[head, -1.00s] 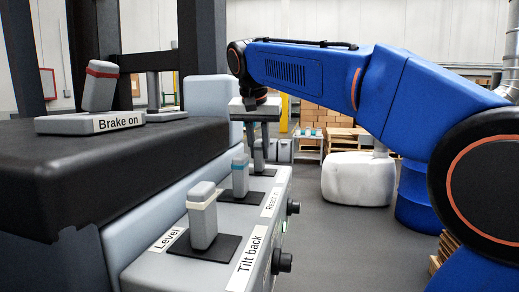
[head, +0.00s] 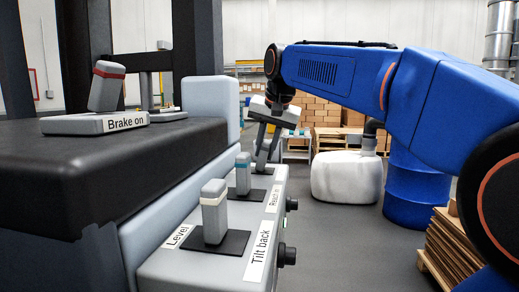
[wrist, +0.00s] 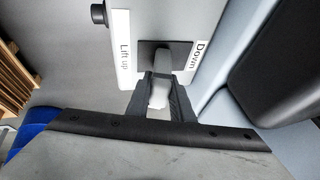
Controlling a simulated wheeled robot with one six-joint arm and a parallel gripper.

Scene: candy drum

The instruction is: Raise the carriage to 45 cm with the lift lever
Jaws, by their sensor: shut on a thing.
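The lift lever (wrist: 160,92) is a grey handle rising from a dark slot plate in the wrist view. The "Lift up" label (wrist: 124,48) is left of it and the "Down" label (wrist: 196,55) is right of it. My gripper (wrist: 163,98) is shut around the lever, a finger on each side. In the head view my gripper (head: 265,150) is at the far end of the lever console, leaning with the lever to the right. The fingers hide part of the lever there. The carriage and its height cannot be made out.
On the console, a blue-banded lever (head: 243,174) and a cream-banded lever (head: 214,212) stand nearer. A red-banded brake lever (head: 106,87), labelled "Brake on", is on the left. A black seat-like block (head: 100,160) borders the console. A white wrapped bale (head: 345,178) and pallets (head: 452,245) stand right.

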